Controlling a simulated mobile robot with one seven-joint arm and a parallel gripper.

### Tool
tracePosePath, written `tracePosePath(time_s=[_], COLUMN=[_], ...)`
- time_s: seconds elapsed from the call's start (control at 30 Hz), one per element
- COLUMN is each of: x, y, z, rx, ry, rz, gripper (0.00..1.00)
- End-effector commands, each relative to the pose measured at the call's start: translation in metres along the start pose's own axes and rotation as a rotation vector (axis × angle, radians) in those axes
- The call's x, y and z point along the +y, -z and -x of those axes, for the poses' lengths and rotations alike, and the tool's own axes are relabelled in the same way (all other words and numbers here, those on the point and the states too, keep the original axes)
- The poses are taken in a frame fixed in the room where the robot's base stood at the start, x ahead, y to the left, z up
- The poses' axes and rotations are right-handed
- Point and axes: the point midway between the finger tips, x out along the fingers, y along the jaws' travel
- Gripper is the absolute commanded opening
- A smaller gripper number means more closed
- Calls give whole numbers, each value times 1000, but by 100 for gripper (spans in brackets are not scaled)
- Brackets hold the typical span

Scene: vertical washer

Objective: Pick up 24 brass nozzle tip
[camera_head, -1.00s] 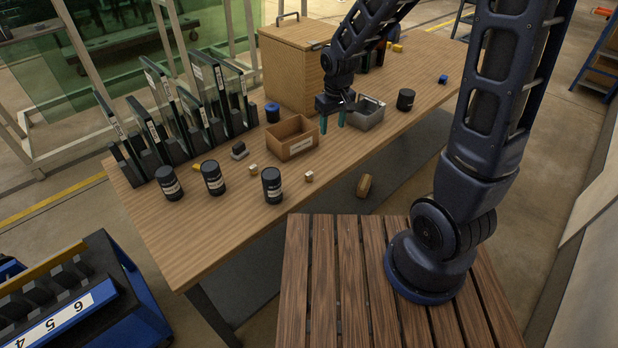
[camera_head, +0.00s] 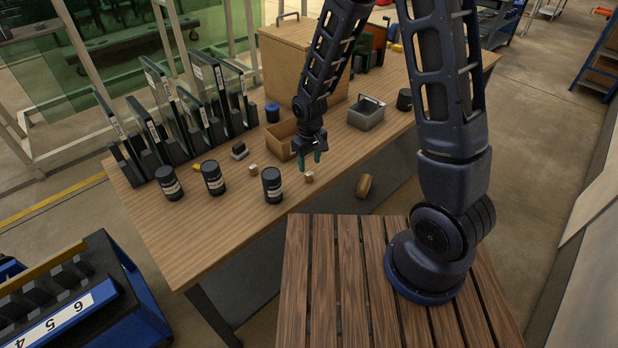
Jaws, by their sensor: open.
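My gripper (camera_head: 309,160) points down with its two green fingertips apart. It is just above and behind a small tan block-like piece (camera_head: 309,177) near the table's front edge, with nothing seen between the fingers. A second small tan piece (camera_head: 253,169) lies further left, between the black canisters. Either may be the brass nozzle tip; they are too small to tell, and no label is readable. My gripper partly hides the open wooden box (camera_head: 280,140) behind it.
Black canisters (camera_head: 272,186) stand left of my gripper on the wooden table (camera_head: 225,222). A grey metal bin (camera_head: 366,116) stands to the right. Upright dark panels (camera_head: 196,115) line the back left. A tan oblong object (camera_head: 364,185) shows beyond the front edge.

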Motion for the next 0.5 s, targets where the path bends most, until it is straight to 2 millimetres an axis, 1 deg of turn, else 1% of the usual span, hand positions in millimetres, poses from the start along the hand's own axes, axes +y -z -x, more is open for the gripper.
tracePosePath(time_s=[0.23,0.5], x=[-2,-6], y=[-2,-4], z=[-13,-45], rx=[-2,-3], ry=[0,0], rz=[1,0], gripper=[51,51])
